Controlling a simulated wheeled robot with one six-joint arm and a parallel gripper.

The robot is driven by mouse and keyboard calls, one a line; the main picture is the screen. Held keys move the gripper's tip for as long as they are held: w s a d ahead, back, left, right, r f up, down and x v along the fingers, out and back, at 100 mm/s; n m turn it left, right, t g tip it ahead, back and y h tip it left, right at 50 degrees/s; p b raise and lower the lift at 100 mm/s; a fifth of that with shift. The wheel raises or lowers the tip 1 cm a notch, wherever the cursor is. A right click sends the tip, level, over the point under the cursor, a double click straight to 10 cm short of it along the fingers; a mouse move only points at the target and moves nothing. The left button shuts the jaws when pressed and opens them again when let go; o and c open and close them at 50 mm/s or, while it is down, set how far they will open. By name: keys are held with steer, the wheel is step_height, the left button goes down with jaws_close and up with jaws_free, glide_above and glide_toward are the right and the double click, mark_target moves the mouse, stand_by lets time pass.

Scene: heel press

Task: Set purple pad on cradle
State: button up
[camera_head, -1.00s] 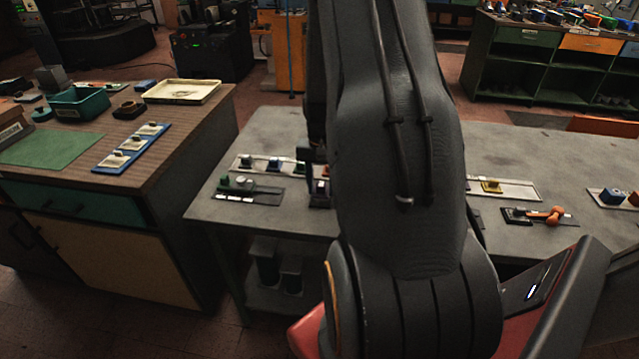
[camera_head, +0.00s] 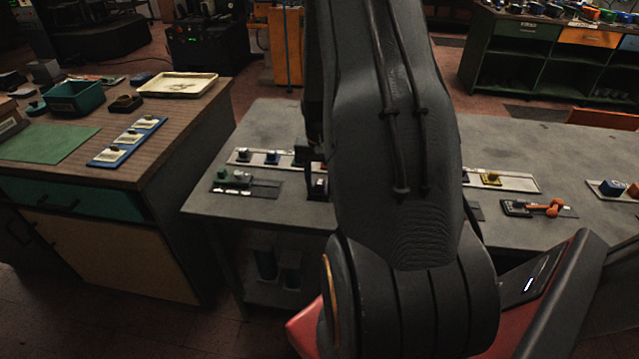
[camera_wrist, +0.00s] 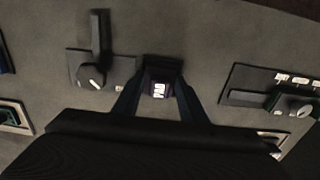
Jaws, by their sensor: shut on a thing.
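In the wrist view my gripper (camera_wrist: 163,66) is shut on a small dark, purple-tinged block, the purple pad (camera_wrist: 161,78). The block has a white marking on its near face. It sits between both fingers over the grey table; I cannot tell whether it touches anything below. In the head view my arm covers most of the work spot, and the pad cannot be picked out for sure. A small dark piece with a pale top (camera_head: 319,184) shows beside my arm there. I cannot make out the cradle clearly in either view.
A dark fixture with a green block (camera_head: 235,178) lies left of my arm, also in the wrist view (camera_wrist: 290,103). A lever fixture with a round knob (camera_wrist: 92,76) stands on the other side. A pale tray (camera_head: 242,162) of small pads lies behind.

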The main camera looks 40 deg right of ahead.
steer(key=o, duration=1.1)
steer(key=shift+o, duration=0.2)
steer(key=shift+r, duration=0.1)
steer(key=shift+r+b, duration=1)
steer(key=shift+r, duration=2.8)
steer(key=s+a+r+n, duration=0.2)
steer(key=s+a+n, duration=0.1)
steer(key=a, duration=0.6)
steer(key=s+a+r+n+t, duration=0.1)
steer(key=s+a+r+n, duration=0.1)
steer(key=a, duration=0.8)
steer(key=s+a+r+n, duration=0.2)
steer(key=s+a+n, duration=0.2)
steer(key=a, duration=0.5)
steer(key=shift+a+r+n, duration=0.15)
steer(key=shift+r+n, duration=0.2)
steer(key=shift+n, duration=0.15)
